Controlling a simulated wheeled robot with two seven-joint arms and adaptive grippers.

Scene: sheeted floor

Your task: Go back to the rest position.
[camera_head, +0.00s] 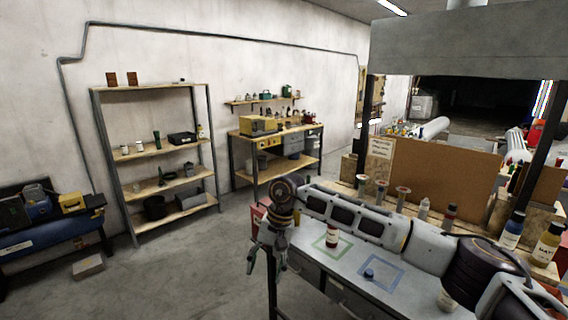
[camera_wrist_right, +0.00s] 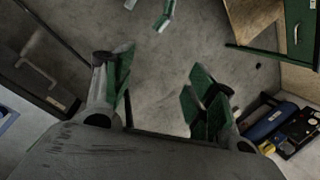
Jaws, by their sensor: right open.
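My right arm comes in from the right across the table in the head view. My right gripper (camera_head: 264,264) hangs fingers down beyond the table's left edge, over the floor. In the right wrist view its two green-and-grey fingers (camera_wrist_right: 160,95) stand wide apart with only bare floor between them, so it is open and empty. My left arm does not show in the head view. Two small green-and-grey pieces at the top edge of the right wrist view look like fingertips of my left gripper (camera_wrist_right: 148,12), but most of it is cut off.
The table (camera_head: 345,270) bears a dark red bottle (camera_head: 332,238) in a green outline and a small blue object (camera_head: 369,273) in a blue outline. Several bottles stand along its back. A shelf (camera_head: 155,150) and a workbench (camera_head: 262,138) stand by the wall.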

